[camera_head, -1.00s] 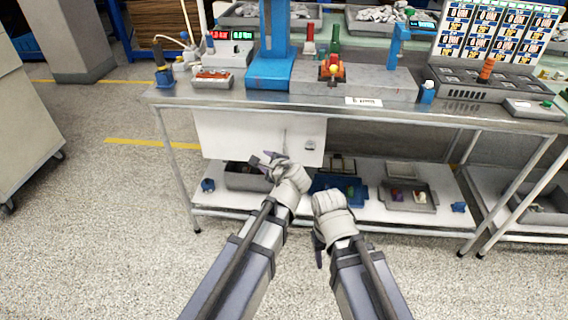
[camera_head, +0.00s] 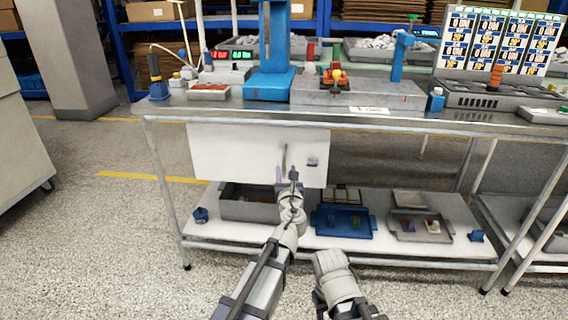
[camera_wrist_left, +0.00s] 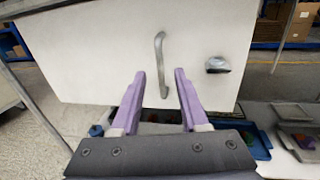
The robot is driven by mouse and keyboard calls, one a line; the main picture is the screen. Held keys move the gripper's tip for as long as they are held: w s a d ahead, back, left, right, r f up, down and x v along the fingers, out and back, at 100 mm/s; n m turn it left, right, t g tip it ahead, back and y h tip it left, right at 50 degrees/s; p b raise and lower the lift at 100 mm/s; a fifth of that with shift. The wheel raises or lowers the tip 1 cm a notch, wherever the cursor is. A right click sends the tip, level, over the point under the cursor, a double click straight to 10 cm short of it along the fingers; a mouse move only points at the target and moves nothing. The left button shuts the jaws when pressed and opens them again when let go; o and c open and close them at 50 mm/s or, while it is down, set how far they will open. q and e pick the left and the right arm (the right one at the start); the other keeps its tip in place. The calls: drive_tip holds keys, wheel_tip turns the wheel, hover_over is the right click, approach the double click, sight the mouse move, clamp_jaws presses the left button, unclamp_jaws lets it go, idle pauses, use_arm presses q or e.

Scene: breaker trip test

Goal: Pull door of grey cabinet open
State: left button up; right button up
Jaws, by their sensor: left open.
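The grey cabinet hangs under the workbench top, and its pale door (camera_head: 232,152) faces me, closed. A vertical metal bar handle (camera_head: 284,158) sits towards the door's right side, with a small lock or latch (camera_head: 312,162) to its right. My left gripper (camera_head: 287,174) is at the lower end of the handle. In the left wrist view the left gripper (camera_wrist_left: 160,82) is open, its purple fingers on either side of the handle's lower part (camera_wrist_left: 161,62); contact cannot be told. The latch also shows there (camera_wrist_left: 217,65). My right arm is low in the head view, its fingers mostly hidden.
The workbench top (camera_head: 330,117) overhangs the door. Below it, a lower shelf (camera_head: 370,238) holds a grey bin (camera_head: 250,208), a blue tray (camera_head: 343,222) and a grey tray (camera_head: 420,226). Open floor lies to the left and in front.

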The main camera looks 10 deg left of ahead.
sight(284, 160)
use_arm(q)
drive_tip(key=x, duration=0.7)
drive_tip(key=shift+w, duration=0.35)
drive_tip(key=shift+c, duration=0.4)
clamp_jaws()
idle(0.7)
